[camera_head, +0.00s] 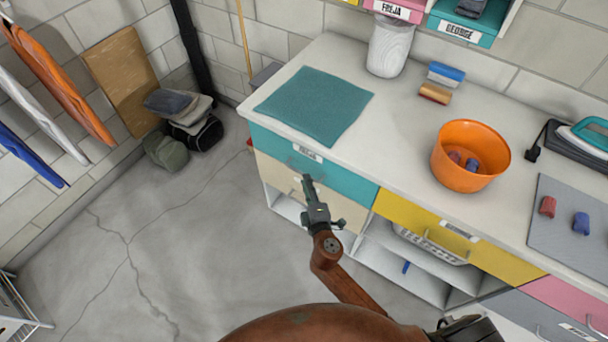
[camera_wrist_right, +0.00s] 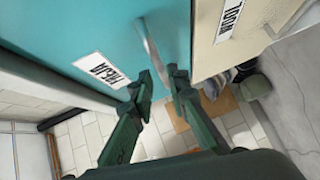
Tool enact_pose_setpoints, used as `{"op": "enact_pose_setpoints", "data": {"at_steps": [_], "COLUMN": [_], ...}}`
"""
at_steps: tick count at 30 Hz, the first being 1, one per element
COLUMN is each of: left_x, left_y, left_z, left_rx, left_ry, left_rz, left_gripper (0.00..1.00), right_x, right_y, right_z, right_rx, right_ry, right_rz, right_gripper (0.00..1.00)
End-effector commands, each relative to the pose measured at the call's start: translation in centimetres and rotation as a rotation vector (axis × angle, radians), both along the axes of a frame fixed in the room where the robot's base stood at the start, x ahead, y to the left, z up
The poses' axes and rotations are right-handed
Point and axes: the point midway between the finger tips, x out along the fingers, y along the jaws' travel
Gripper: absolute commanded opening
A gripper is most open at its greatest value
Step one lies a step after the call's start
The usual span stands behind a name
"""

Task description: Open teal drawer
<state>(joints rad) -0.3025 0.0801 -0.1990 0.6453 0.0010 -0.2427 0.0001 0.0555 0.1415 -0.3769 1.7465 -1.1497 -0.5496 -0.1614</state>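The teal drawer (camera_head: 345,182) is at the left end of the counter, its front flush with the cabinet. It has a white label (camera_head: 308,152) and a thin bar handle (camera_head: 298,164). My right gripper (camera_head: 307,180) is at the drawer front, just below the handle in the head view. In the right wrist view the teal front (camera_wrist_right: 105,30) fills the upper left. The handle (camera_wrist_right: 150,50) reaches down toward the gap between the open fingers of my right gripper (camera_wrist_right: 158,82). Contact cannot be told. My left gripper is not in view.
A cream drawer (camera_head: 345,210) lies under the teal one, and a yellow drawer (camera_head: 455,235) is to the right. A teal mat (camera_head: 315,105) and an orange bowl (camera_head: 470,155) are on the counter. Bags (camera_head: 190,120) lie by the wall. The floor left of the cabinet is clear.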

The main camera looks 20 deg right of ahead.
Motion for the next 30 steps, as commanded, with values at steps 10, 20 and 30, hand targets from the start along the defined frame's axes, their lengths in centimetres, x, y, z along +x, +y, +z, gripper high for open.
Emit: {"op": "enact_pose_setpoints", "data": {"at_steps": [10, 20, 30], "left_x": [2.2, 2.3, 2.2], "left_y": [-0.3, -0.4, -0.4], "left_z": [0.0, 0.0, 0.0], "left_rx": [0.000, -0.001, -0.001], "left_ry": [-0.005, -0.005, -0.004], "left_rz": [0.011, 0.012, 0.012], "left_gripper": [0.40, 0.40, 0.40], "right_x": [4.1, 4.3, 4.3], "right_y": [-0.5, -0.5, -0.5], "right_z": [-0.8, -0.7, -0.8], "right_rx": [0.000, 0.001, 0.001], "right_ry": [0.002, 0.002, 0.003], "right_rz": [0.000, -0.001, -0.001], "right_gripper": [0.15, 0.14, 0.00]}}
